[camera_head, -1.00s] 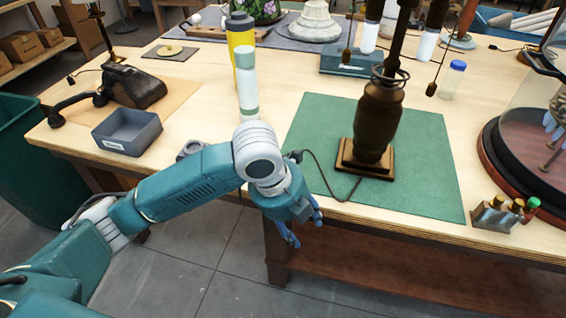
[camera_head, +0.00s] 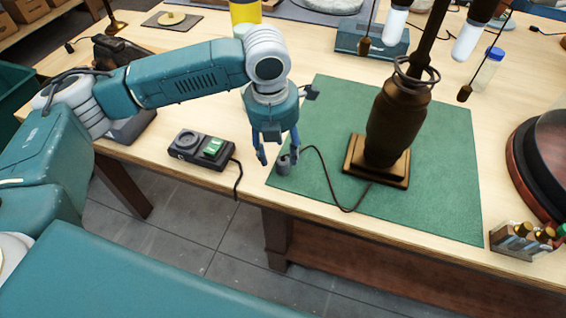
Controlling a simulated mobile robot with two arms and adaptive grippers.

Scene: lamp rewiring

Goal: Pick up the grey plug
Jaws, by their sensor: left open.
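The grey plug (camera_head: 283,166) stands at the left front edge of the green mat (camera_head: 440,215). A dark cord (camera_head: 327,180) curves from it to the base of the brown lamp (camera_head: 397,120). My left gripper (camera_head: 277,160) points down over the plug with its fingers open. The plug sits between the fingers or just behind them, nearer the right finger; I cannot tell whether they touch. My right gripper is not in view.
A black socket box (camera_head: 186,143) with a green switch lies left of the gripper, its cable hanging over the front edge. A bottle rack (camera_head: 522,240) and a round wooden base (camera_head: 540,165) are at the right. The mat's front right is clear.

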